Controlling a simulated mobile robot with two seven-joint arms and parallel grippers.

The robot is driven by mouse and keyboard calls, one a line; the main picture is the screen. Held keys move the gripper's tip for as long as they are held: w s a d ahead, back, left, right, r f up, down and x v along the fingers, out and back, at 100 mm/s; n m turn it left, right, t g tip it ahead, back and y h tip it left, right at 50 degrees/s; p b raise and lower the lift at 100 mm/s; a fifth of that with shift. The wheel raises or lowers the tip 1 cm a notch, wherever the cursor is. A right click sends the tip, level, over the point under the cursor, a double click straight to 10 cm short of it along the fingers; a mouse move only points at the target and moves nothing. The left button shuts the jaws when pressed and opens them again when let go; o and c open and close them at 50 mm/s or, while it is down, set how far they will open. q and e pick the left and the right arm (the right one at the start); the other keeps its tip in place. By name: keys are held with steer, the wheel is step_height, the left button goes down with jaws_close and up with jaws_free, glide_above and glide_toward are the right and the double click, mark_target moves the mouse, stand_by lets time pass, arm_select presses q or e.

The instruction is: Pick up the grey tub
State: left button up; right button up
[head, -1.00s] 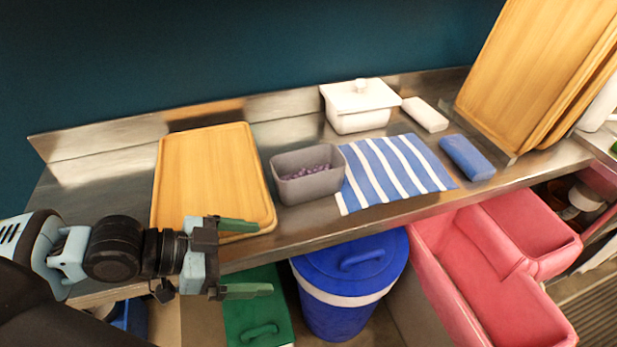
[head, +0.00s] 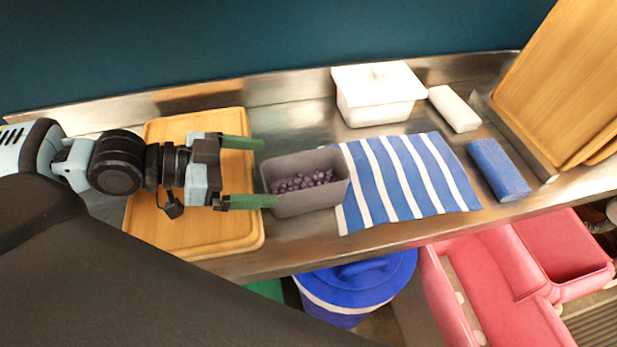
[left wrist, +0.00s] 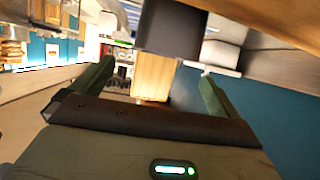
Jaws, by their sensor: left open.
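The grey tub (head: 308,203) stands on the steel counter in the head view, with purple beans (head: 302,181) inside it. It stands just left of the striped cloth. My left gripper (head: 258,173) is open and empty. Its two green fingertips point right, at the tub's left side, and in the picture they reach close to it; I cannot tell whether they touch. In the left wrist view a dark grey block-like shape, likely the tub (left wrist: 172,28), shows at the top between the open fingers (left wrist: 155,85). My right gripper does not show.
A wooden tray (head: 190,238) lies under my left gripper. A blue-and-white striped cloth (head: 405,180) lies right of the tub. A white lidded container (head: 378,98), a white block (head: 455,108) and a blue block (head: 498,170) stand behind and right. A blue bin (head: 350,290) is below the counter edge.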

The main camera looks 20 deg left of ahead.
arm_select(q)
steer(key=shift+x, duration=0.8)
steer(key=shift+w+d+f+p, duration=0.2)
steer(key=shift+w+d+p, duration=0.05)
steer(key=shift+d+p, duration=0.1)
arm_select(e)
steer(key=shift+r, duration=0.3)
